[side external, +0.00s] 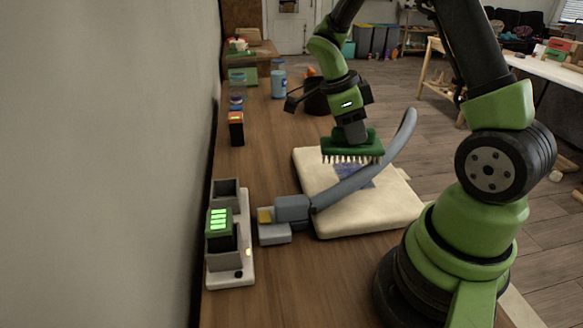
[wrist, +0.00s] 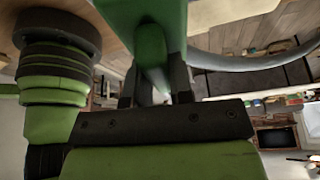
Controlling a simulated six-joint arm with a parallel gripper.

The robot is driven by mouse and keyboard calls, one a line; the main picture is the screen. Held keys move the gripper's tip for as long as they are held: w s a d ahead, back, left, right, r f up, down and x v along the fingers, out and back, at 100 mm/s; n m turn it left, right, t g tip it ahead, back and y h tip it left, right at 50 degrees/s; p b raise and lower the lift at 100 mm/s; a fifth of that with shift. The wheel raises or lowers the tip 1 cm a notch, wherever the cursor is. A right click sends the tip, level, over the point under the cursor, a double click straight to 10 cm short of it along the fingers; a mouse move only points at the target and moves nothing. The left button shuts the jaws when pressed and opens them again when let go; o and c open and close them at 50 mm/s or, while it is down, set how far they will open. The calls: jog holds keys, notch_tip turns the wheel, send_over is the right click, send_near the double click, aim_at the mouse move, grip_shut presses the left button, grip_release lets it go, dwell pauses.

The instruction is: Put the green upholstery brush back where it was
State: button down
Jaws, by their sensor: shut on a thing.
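The green upholstery brush (side external: 352,146) is in my gripper (side external: 352,132), bristles pointing down, over the cream cushion (side external: 370,222). A bluish-purple patch (side external: 354,172) shows on the cushion below the bristles. I cannot tell whether the bristles touch the cushion. In the wrist view the brush's green body (wrist: 150,40) sits between the dark fingers of my gripper (wrist: 155,88), which is shut on it. The fingertips are mostly hidden by the brush.
A grey vacuum-like tool (side external: 350,188) lies across the cushion, its curved handle rising right of the brush. A charger with a green-lit battery (side external: 219,222) stands at the front left. Bottles and boxes line the wall; bare wood (side external: 270,150) lies left of the cushion.

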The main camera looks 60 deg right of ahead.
jog(key=w+f+n+t, duration=0.1)
jog(key=w+n+t, duration=0.7)
jog(key=w+n, duration=1.5)
jog(key=shift+n+y, duration=0.4)
jog(key=shift+n, duration=0.5)
jog(key=f, duration=0.3)
jog(key=s+f, duration=0.1)
jog(key=f, duration=0.2)
jog(key=s+a+f, duration=0.1)
jog(key=f, duration=0.3)
jog(key=shift+s, duration=0.1)
jog(key=shift+f, duration=0.15)
jog(key=c, duration=1)
grip_release()
